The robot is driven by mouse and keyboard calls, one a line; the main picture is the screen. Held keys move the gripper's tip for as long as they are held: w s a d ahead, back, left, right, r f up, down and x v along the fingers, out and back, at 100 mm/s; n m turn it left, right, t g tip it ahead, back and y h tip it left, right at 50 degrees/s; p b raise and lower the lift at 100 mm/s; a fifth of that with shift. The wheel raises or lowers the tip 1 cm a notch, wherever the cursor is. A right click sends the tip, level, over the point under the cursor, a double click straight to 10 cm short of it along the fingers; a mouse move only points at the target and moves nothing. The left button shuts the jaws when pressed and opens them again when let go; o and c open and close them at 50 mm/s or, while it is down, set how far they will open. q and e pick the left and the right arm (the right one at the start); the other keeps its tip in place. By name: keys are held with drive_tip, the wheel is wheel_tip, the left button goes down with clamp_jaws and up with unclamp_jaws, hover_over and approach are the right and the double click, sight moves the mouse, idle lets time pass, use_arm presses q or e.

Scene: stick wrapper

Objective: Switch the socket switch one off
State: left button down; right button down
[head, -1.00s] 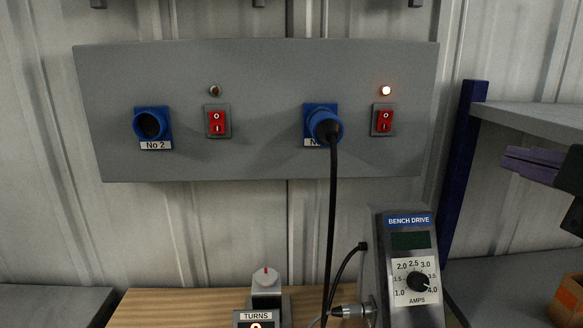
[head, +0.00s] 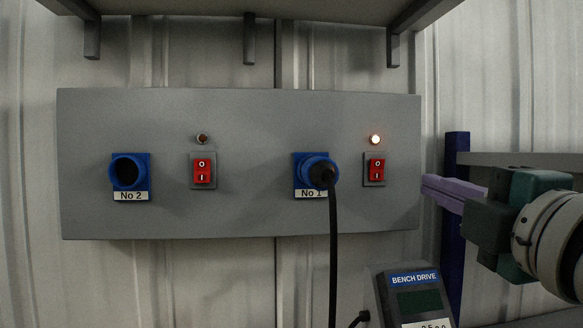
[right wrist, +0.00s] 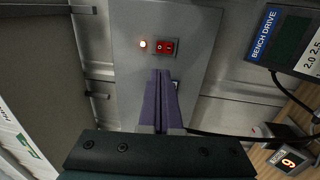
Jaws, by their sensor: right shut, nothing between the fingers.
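The red rocker switch of socket No 1 (head: 376,170) sits on the grey wall panel (head: 240,215), right of the blue No 1 socket (head: 300,180). A black plug is in that socket. The lamp (head: 375,139) above the switch is lit. My right gripper (head: 426,188) has purple fingers, shut and empty, to the right of the switch and apart from it. In the right wrist view the fingers (right wrist: 161,75) point towards the panel, with the red switch (right wrist: 166,47) just beyond their tips. My left gripper is not in view.
The No 2 socket (head: 125,172) is empty; its red switch (head: 202,170) has an unlit lamp above. A black cable (head: 334,255) hangs from the plug. The bench drive unit (head: 415,295) stands below right. A blue post (head: 455,230) and shelf are behind my right arm.

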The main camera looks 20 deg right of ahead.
sight(377, 164)
drive_tip(key=p+x, duration=0.2)
drive_tip(key=x, duration=1.1)
drive_tip(key=shift+w, duration=0.1)
